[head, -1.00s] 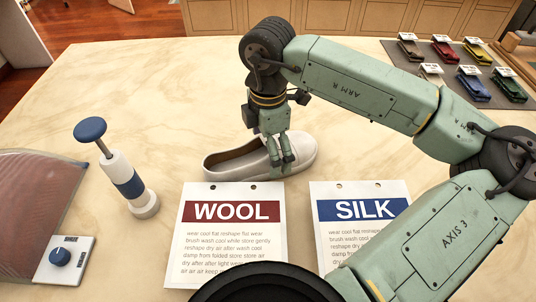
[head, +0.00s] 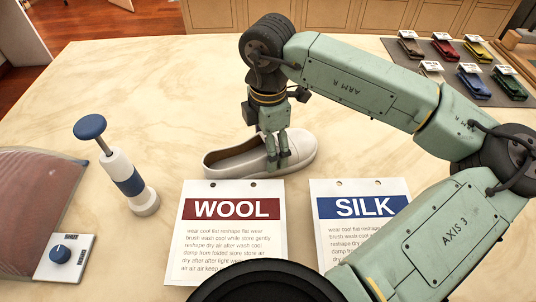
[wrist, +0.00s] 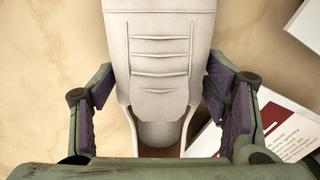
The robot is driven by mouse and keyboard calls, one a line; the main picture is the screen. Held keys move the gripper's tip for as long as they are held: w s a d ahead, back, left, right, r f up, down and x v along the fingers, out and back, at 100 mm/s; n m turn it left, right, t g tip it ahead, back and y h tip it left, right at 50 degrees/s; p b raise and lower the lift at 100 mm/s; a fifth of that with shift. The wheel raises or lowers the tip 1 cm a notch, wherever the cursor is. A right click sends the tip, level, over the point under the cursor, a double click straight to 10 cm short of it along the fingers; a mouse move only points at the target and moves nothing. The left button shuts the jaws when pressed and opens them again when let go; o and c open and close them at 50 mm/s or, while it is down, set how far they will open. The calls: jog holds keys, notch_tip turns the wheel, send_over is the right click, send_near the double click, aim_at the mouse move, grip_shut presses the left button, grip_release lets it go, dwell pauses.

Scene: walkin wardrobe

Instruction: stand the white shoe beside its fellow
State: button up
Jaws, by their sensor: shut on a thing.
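A white slip-on shoe (head: 235,161) lies on the pale stone top behind the WOOL card, its sole down. My gripper (head: 277,166) points down over its right part, with the fingers shut on the shoe. In the wrist view the shoe (wrist: 158,60) runs between the two purple-padded fingers of my gripper (wrist: 162,108), one along each side. The shoe appears to rest on the top; the wrist view does not show its underside. No second white shoe shows in either view.
The WOOL card (head: 231,240) and SILK card (head: 362,235) lie in front of the shoe. Several coloured folded items lie on a grey mat (head: 445,82). The top's back left is clear.

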jog(key=c, duration=0.4)
notch_tip(320, 180, up, 18)
jog(key=shift+s+b, duration=0.15)
jog(key=shift+b, duration=1.1)
